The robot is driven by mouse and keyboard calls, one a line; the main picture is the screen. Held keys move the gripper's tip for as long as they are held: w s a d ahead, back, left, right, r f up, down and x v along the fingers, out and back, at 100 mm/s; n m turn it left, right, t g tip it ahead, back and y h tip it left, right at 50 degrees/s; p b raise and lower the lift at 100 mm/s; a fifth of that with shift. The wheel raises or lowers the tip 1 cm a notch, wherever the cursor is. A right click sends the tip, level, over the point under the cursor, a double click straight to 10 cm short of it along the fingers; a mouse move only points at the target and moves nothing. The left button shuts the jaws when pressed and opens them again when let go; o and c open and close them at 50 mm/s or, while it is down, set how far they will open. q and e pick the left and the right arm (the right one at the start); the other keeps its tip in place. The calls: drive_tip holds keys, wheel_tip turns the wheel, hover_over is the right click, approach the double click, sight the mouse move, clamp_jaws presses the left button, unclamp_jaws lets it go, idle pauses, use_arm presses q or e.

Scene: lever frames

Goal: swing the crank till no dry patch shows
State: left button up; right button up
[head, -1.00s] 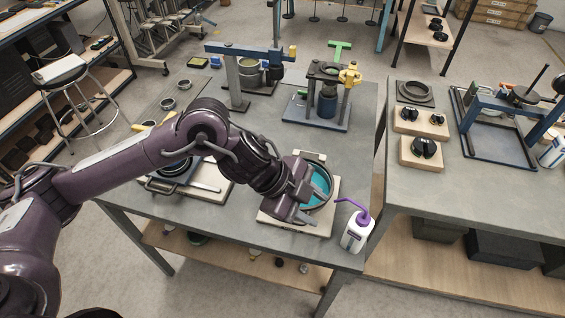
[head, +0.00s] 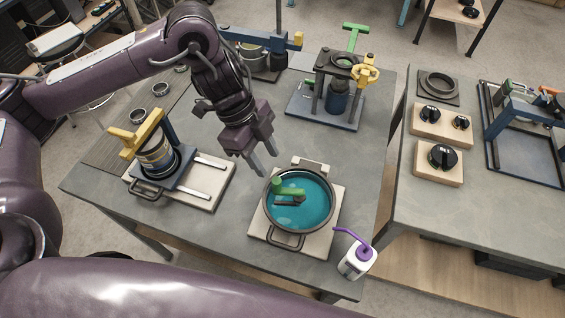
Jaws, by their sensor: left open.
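A round dark-rimmed pan (head: 268,217) with a teal surface sits on a pale board (head: 328,228) near the front of the grey table. A green crank (head: 291,190) stands in the pan, left of its middle, with a dark bar at its foot. The teal looks even where it shows; the crank and bar hide part of it, and I cannot make out a dry patch. My left gripper (head: 267,163) is open and empty, up and left of the pan, apart from the crank. My right gripper is out of view.
A squeeze bottle (head: 357,260) with a purple spout stands at the table's front right edge. A yellow-handled device (head: 155,152) stands left, and a press with a yellow knob (head: 365,74) stands behind. A second table (head: 400,203) with black knobs is on the right.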

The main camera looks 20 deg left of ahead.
sight(276, 180)
use_arm(q)
drive_tip(key=f, duration=0.1)
drive_tip(key=s+d+f, duration=0.1)
drive_tip(key=f, duration=0.1)
drive_tip(key=shift+s+d, duration=0.2)
drive_tip(key=shift+s, duration=0.1)
drive_tip(key=x, duration=0.3)
drive_tip(key=shift+w+d+f, duration=0.1)
drive_tip(key=shift+w+f, duration=0.25)
drive_tip(key=shift+f, duration=0.05)
drive_tip(key=shift+s+f, duration=0.1)
drive_tip(key=shift+s, duration=0.05)
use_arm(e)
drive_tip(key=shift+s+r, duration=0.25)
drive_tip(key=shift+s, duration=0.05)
use_arm(q)
drive_tip(key=shift+c, duration=0.2)
clamp_jaws()
drive_tip(key=shift+p, duration=0.35)
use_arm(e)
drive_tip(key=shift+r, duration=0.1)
